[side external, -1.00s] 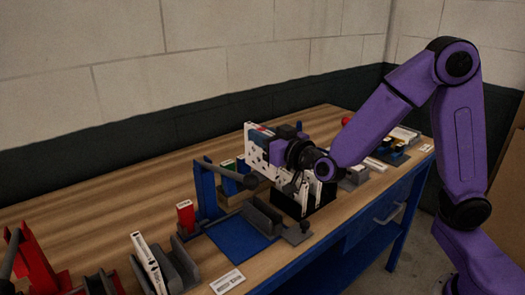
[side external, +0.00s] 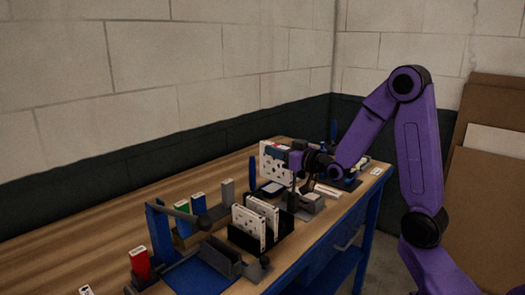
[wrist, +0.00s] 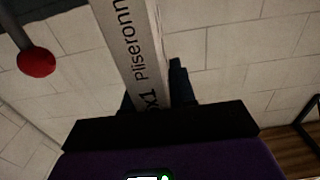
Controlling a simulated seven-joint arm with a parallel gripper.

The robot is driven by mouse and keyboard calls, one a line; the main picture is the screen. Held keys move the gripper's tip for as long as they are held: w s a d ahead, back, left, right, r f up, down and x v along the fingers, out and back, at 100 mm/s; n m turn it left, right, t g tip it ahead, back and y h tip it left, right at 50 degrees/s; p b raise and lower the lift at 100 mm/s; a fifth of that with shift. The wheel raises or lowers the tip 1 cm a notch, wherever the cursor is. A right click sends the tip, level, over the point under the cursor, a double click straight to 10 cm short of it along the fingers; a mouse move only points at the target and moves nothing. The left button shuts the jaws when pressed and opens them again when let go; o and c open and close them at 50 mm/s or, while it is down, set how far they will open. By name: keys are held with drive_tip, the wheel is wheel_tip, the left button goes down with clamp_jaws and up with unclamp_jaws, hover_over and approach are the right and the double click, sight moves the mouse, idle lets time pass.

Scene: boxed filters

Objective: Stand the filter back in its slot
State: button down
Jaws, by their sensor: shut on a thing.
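The held filter (side external: 272,165) is a white, flat panel with dark dots and some red and blue, upright in the side view. My gripper (side external: 291,159) is shut on it and holds it up over the far part of the bench. In the wrist view the filter (wrist: 135,45) shows as a pale edge with dark lettering between my gripper's fingers (wrist: 155,98). A black slotted holder (side external: 262,246) stands nearer the camera, apart from the held filter. It has white dotted panels (side external: 248,228) standing in it. Whether it has a free slot is unclear.
A red knob (wrist: 37,62) on a dark bar shows in the wrist view. Bare wood lies along the wall side.

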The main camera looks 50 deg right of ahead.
sight(261, 173)
drive_tip(key=shift+a+f, duration=0.2)
drive_tip(key=shift+f, duration=2)
drive_tip(key=shift+f, duration=2.4)
drive_tip(key=shift+f, duration=1.4)
drive_tip(key=shift+f, duration=0.35)
drive_tip(key=shift+f, duration=1.75)
drive_tip(key=c, duration=0.8)
unclamp_jaws()
drive_tip(key=shift+c, duration=0.2)
